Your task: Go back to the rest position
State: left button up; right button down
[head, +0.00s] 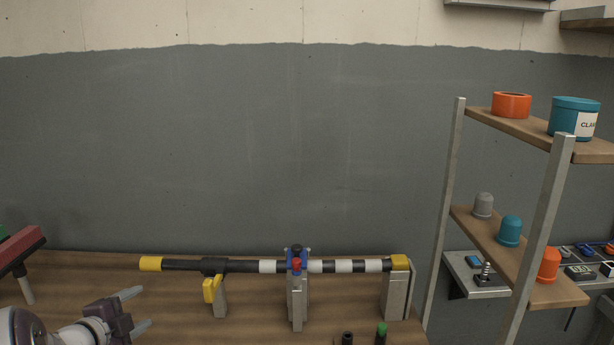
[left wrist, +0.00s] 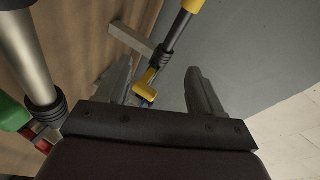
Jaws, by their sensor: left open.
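My left gripper (head: 138,310) is at the lower left of the head view, over the wooden bench. Its two fingers are apart with nothing between them. It also shows in the left wrist view (left wrist: 163,88), open, with a yellow clip on a black hose seen beyond the fingers. In the head view it is apart from the striped hose bar and to the left of its supports. My right gripper is in neither view.
A black, white and yellow bar (head: 240,266) lies across metal stands on the wooden bench (head: 80,285). A red-headed tool (head: 20,245) is at the far left. A shelf rack (head: 510,250) with caps and tins stands at the right.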

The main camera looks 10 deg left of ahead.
pick_arm(q)
jog(key=s+d+n+g+y+p, duration=0.1)
jog(key=d+n, duration=0.2)
jog(key=s+d+f+n+g+y, duration=0.1)
jog(key=d+n+g, duration=0.1)
jog(key=d+n, duration=0.1)
jog(key=s+d+f+n+g+y+p, duration=0.1)
jog(key=d+n, duration=0.1)
jog(key=d, duration=0.1)
jog(key=shift+f+n+g+p, duration=0.1)
jog(key=shift+n+g+p, duration=0.2)
jog(key=shift+n+g, duration=0.1)
jog(key=s+d+f+n+g+p, duration=0.1)
jog(key=s+d+f+n+g, duration=0.1)
jog(key=s+d, duration=0.4)
jog(key=s+d+f+n+g+h+p, duration=0.1)
jog(key=s+d+n+g, duration=0.3)
jog(key=s, duration=0.8)
jog(key=d+f+g, duration=0.1)
jog(key=d+g, duration=0.1)
jog(key=d, duration=0.1)
jog(key=shift+d+f+n+h, duration=0.15)
jog(key=shift+d+n+h, duration=0.15)
jog(key=shift+n, duration=0.1)
